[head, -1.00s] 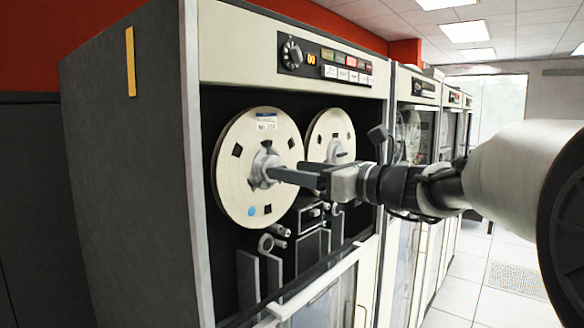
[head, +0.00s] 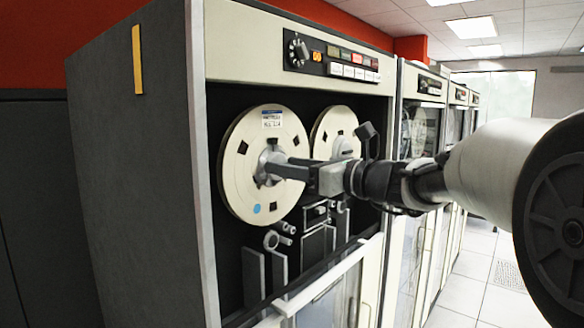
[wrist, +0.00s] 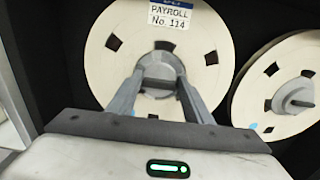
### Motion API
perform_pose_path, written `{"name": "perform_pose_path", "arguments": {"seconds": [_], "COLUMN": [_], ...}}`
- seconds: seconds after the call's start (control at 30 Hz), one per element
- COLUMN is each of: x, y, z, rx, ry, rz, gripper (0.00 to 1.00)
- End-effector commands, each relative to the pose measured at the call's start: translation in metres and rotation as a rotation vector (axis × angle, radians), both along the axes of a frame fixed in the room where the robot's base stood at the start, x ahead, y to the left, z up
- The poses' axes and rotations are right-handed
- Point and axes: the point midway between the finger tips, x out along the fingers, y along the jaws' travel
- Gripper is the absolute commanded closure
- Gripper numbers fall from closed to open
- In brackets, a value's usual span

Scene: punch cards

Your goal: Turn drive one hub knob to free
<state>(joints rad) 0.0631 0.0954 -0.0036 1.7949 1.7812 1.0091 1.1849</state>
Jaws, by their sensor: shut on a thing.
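The left tape reel (head: 237,178) is cream, with a label reading PAYROLL No. 114 in the wrist view (wrist: 110,62) and a blue dot low on its face. At its centre is the grey hub knob (wrist: 158,86), a round hub with a raised crossbar. My gripper (head: 272,166) reaches in from the right and is shut on the hub knob. In the wrist view, one finger of my gripper (wrist: 157,90) is on each side of the knob, at the bar's ends. In the head view my fingers partly hide the knob.
A second cream reel (head: 335,132) with its own hub is close at right, partly behind my arm. Above is a control panel (head: 332,60) with a dial and buttons. Tape guides (head: 277,240) stand below. More cabinets (head: 420,120) line the right, beside open floor (head: 470,290).

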Motion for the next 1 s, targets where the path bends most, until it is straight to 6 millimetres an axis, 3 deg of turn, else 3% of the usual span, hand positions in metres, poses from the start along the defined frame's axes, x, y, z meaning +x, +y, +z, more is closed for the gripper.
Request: {"name": "perform_pose_path", "arguments": {"seconds": [0.37,1.0], "x": [-0.0008,-0.0026], "y": [0.0000,0.0014], "z": [-0.0051,-0.0079], "rx": [-0.101,-0.469], "ry": [-0.131,-0.600], "rz": [-0.001,-0.001], "gripper": [0.77,0.77]}}
